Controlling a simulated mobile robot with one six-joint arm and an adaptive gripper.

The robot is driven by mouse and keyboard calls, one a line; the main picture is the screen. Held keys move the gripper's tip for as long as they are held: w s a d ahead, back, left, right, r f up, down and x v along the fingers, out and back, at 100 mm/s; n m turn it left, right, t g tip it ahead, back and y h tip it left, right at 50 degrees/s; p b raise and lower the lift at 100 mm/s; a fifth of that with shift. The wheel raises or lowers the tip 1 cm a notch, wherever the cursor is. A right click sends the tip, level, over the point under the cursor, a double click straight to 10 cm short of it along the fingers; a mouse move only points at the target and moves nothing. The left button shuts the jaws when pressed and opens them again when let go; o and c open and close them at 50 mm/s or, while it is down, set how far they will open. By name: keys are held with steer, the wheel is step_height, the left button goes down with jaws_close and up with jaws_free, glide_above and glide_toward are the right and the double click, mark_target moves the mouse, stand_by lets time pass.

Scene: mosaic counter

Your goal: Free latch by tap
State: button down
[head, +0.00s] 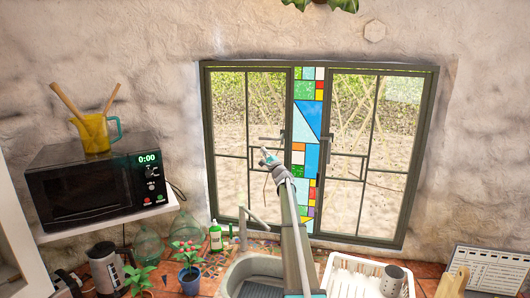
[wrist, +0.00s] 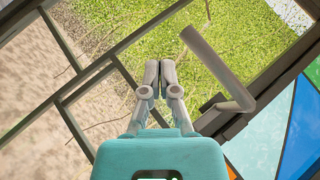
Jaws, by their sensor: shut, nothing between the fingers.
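The window (head: 208,150) has two dark-framed casements with a stained-glass strip (head: 306,120) between them. A grey latch handle (head: 268,138) sits on the left casement, by the strip. In the wrist view the handle (wrist: 208,62) is a bent bar on the dark frame, just right of my fingers, with a small gap visible between them. My gripper (head: 264,151) is raised in front of the left casement, just below the handle. In the wrist view my gripper (wrist: 159,66) has its fingers together and empty. The grey tap (head: 241,220) stands by the sink, below my gripper.
A second handle (head: 345,154) is on the right casement. Below are the sink (head: 235,268), a white drying rack (head: 340,272) with a mug (head: 393,281), a green bottle (head: 215,236) and a potted plant (head: 190,275). A microwave (head: 85,185) stands on a shelf at left.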

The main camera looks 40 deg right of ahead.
step_height(320, 180, down, 6)
steer(key=s+a+b, duration=0.2)
steer(key=a+b, duration=0.1)
steer(key=b, duration=0.2)
steer(key=shift+s, duration=0.25)
steer(key=shift+r, duration=0.1)
stand_by(0.4)
